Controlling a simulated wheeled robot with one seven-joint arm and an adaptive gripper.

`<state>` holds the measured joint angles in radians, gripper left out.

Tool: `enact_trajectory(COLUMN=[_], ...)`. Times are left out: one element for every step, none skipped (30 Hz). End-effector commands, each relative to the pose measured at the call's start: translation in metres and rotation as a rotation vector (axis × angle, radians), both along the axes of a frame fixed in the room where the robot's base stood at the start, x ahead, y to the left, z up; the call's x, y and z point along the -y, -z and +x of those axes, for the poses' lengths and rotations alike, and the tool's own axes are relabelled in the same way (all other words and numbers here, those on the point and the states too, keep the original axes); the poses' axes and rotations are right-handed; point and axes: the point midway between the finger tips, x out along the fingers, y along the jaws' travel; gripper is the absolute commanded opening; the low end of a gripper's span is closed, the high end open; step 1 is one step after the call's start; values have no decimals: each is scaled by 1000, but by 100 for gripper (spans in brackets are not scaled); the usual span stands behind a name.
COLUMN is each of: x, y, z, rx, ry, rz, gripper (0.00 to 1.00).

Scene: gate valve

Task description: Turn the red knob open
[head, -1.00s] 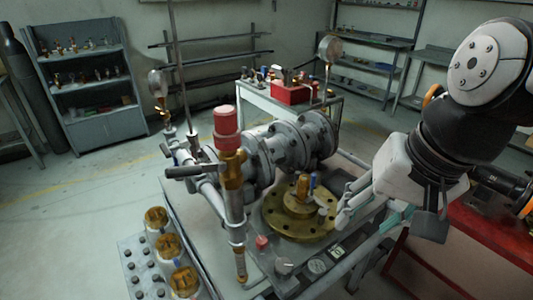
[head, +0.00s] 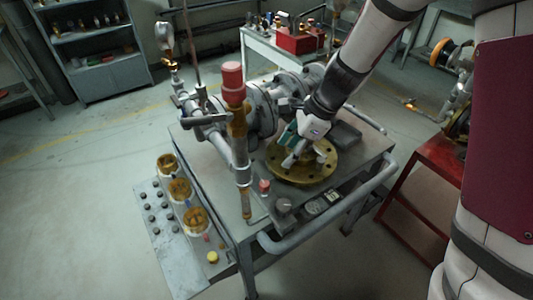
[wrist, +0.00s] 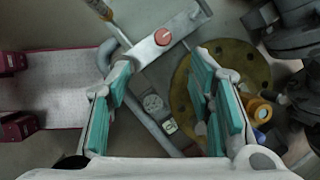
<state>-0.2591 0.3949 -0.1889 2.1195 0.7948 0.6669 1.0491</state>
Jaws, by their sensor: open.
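A tall red cap (head: 232,76) tops a brass stem on the pipe assembly in the head view. A small red knob (head: 264,186) sits on the bench's front strip. The wrist view shows a round red knob (wrist: 164,37) on a grey bar, beyond the fingertips; I cannot tell for sure which of the two it is. My gripper (head: 294,148) is over the brass flange (head: 318,172), right of the tall cap. In the wrist view my gripper (wrist: 160,85) has its teal-padded fingers wide apart, with nothing between them. Its fingertips are partly hidden in the head view.
Grey pipework (head: 262,108) stands close left of my gripper. Gauges (head: 313,207) line the bench front. A bench rail (head: 335,205) runs along the front right. A red table (head: 428,185) stands at the right.

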Motion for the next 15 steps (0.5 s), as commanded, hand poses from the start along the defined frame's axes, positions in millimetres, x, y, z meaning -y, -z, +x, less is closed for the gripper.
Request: enact_trajectory(x=[-3, -3, -4, -5, -5, -6, -6, -7, -8, -9, -10, -12, -13, -15, -17], y=[10, 15, 20, 23, 26, 28, 30, 32, 35, 38, 40, 45, 50, 54, 61], z=[2, 4, 6, 7, 8, 9, 9, 10, 10, 10, 11, 11, 11, 11, 12], rx=[-27, -38, -51, -58, -64, -68, -71, -73, -74, -74, -73, -74, -75, -75, -75], ry=[43, 68, 95, 110, 123, 137, 142, 145, 147, 147, 146, 146, 146, 146, 146], rz=[-1, 1, 1, 2, 2, 3, 2, 3, 2, 2, 3, 3, 2, 2, 2], gripper=[48, 48, 48, 48, 48, 48, 48, 48, 48, 48, 48, 48, 48, 48, 48])
